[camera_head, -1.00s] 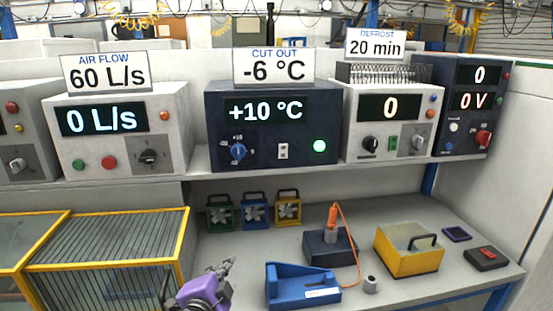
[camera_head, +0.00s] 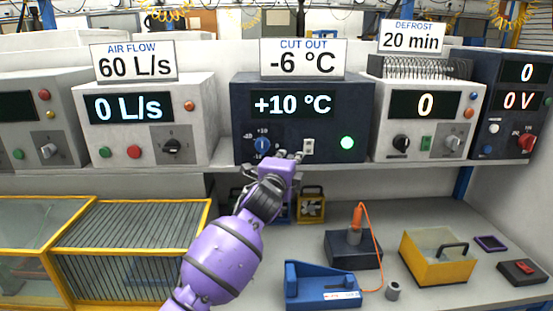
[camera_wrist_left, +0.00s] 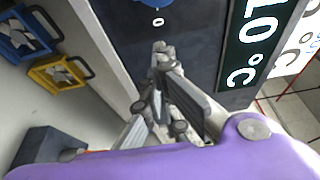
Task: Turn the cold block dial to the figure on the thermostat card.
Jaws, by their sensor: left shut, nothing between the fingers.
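The dark blue block (camera_head: 355,120) on the shelf has a display reading +10 °C and a lit green lamp. Its blue dial (camera_head: 262,143) is low on the left of its face, with small figures around it. The card (camera_head: 303,58) on top reads CUT OUT -6 °C. My left gripper (camera_head: 297,158) is shut and empty, just below and right of the dial in the head view. In the left wrist view my shut fingertips (camera_wrist_left: 160,48) point at the dark panel, and the dial's blue edge (camera_wrist_left: 163,4) shows at the top, apart from them. My right gripper is not in view.
The AIR FLOW unit (camera_head: 200,130) stands left, and the DEFROST unit (camera_head: 470,125) right. Below the shelf edge are small fans (camera_head: 311,205), a blue cradle (camera_head: 322,285) and a yellow box (camera_head: 437,257) on the bench.

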